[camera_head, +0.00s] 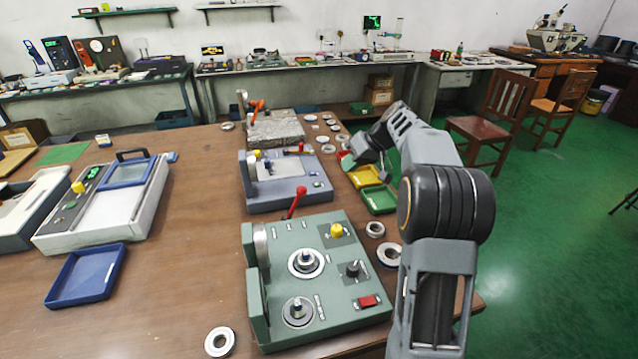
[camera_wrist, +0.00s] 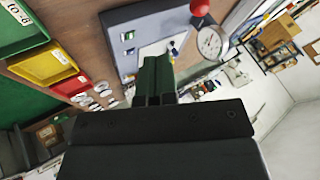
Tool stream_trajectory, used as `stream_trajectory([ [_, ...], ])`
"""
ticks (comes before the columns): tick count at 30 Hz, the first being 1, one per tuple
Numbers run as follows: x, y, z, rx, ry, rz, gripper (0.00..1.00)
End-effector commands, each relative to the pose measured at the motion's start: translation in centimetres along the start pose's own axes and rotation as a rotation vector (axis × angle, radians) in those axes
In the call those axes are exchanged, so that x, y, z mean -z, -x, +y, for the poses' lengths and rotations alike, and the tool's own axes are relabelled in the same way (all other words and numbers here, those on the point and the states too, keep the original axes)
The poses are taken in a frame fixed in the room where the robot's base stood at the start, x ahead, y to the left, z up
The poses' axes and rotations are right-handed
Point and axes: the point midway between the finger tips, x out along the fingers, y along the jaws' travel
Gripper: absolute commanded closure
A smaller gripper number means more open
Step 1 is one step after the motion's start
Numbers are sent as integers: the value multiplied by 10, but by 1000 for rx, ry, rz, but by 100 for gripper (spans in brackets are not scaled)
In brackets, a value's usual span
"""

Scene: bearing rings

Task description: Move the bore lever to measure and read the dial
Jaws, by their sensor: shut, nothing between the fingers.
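A green gauge station (camera_head: 335,312) stands at the table front, with a red-handled lever (camera_head: 295,203) at its back edge and a dial (camera_head: 261,245) seen nearly edge-on. A ring (camera_head: 306,263) sits around one of its posts. Behind it is a blue-grey station (camera_head: 290,203) with another red lever (camera_head: 294,152). In the wrist view a white dial (camera_wrist: 210,43) shows beside a red knob (camera_wrist: 200,8); its reading is too small to tell. My gripper (camera_wrist: 158,70) is shut and empty, over the right side of the table near the coloured bins, apart from the levers.
A yellow bin (camera_head: 364,176) and green bin (camera_head: 379,200) lie along the table's right edge, with loose rings (camera_head: 389,254) nearby. A blue tray (camera_head: 87,275) and a white machine (camera_head: 110,205) stand left. Bare table lies between them and the stations.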

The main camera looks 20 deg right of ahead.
Motion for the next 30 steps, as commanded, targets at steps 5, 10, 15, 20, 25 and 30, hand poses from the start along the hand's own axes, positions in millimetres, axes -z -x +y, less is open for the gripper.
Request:
stream_trajectory([
  [5, 0, -16, -1, 3, 1, -3, 100],
  [10, -1, -48, -1, 4, 0, -4, 100],
  [15, -1, -80, -1, 2, -1, -4, 100],
  [20, 0, -102, -5, 1, 1, -2, 100],
  [25, 1, -110, -24, 0, 1, -1, 100],
  [30, 1, -114, -34, 0, 0, -1, 100],
])
